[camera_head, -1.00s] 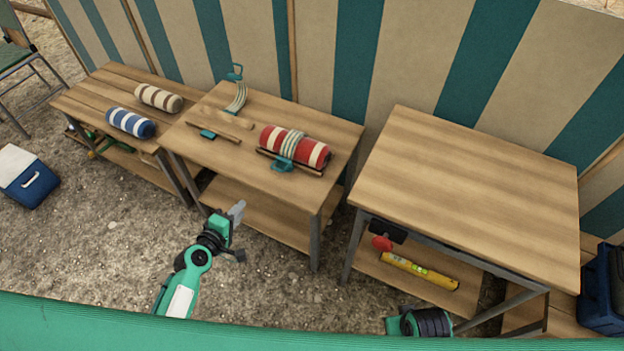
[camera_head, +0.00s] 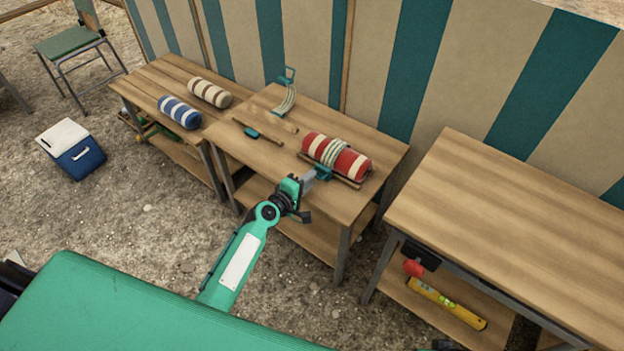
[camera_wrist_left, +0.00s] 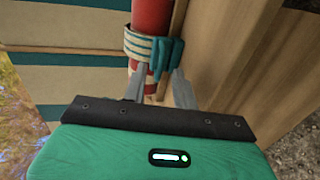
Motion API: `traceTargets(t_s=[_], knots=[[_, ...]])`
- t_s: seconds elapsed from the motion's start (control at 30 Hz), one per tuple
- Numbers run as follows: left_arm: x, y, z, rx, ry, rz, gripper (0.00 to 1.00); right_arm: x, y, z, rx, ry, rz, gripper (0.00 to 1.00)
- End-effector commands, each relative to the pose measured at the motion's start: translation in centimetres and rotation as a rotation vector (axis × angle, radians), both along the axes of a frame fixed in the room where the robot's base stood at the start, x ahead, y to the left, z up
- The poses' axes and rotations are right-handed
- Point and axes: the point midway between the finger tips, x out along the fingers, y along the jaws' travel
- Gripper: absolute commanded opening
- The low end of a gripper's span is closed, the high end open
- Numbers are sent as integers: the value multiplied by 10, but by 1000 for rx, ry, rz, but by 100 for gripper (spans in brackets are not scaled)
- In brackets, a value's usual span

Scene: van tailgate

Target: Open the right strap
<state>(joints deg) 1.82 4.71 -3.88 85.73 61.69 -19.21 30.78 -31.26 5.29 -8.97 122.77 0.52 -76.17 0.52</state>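The right strap (camera_head: 331,151), a band of several pale cords, runs around a red and white roll (camera_head: 351,161) on the middle table. Its teal buckle (camera_head: 322,173) is at the front side of the roll; the strap looks closed. My left gripper (camera_head: 308,179) is at the buckle, reaching in from the front left. In the left wrist view its two fingers (camera_wrist_left: 158,88) are apart, with the teal buckle (camera_wrist_left: 166,52) just ahead of their tips; contact cannot be told. The left strap (camera_head: 286,98) stands loose, curving upward. My right gripper is not visible.
A thin wooden bar with a teal piece (camera_head: 252,133) lies on the middle table (camera_head: 232,147). Blue (camera_head: 180,112) and brown (camera_head: 210,93) striped rolls lie on the left table. The right table's top (camera_head: 510,220) is bare. A striped wall stands behind.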

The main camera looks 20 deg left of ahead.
Motion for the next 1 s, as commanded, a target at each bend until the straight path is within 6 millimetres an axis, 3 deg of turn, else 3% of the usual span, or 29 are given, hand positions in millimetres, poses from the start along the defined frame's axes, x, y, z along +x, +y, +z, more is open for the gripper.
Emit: traceTargets(t_s=[0.2,0.53,0.7,1.0], knots=[[17,-6,-5,0,0,0,28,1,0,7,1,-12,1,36],[19,-7,-5,1,1,0,28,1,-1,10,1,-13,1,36],[19,-7,-5,1,1,0,0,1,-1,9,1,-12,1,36],[19,-6,-5,2,2,0,0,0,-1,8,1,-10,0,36]])
